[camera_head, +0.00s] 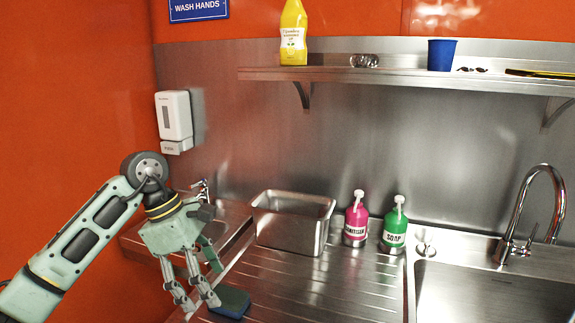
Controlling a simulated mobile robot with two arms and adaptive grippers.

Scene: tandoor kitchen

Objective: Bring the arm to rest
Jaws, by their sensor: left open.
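My left arm comes in from the lower left. My left gripper (196,303) points down at the left end of the steel drainboard (300,280). Its fingers are apart and hold nothing that I can see. A blue and green sponge (232,303) lies on the drainboard just right of the fingertips. Another green item (211,256) shows partly behind the gripper; its full shape is hidden. My right gripper does not show.
A steel container (292,222) stands behind the sponge. Pink (356,222) and green (395,228) pump bottles stand right of it. A sink (490,295) with a curved faucet (530,215) is at right. A shelf (400,77) holds a yellow bottle (293,35) and blue cup (441,55).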

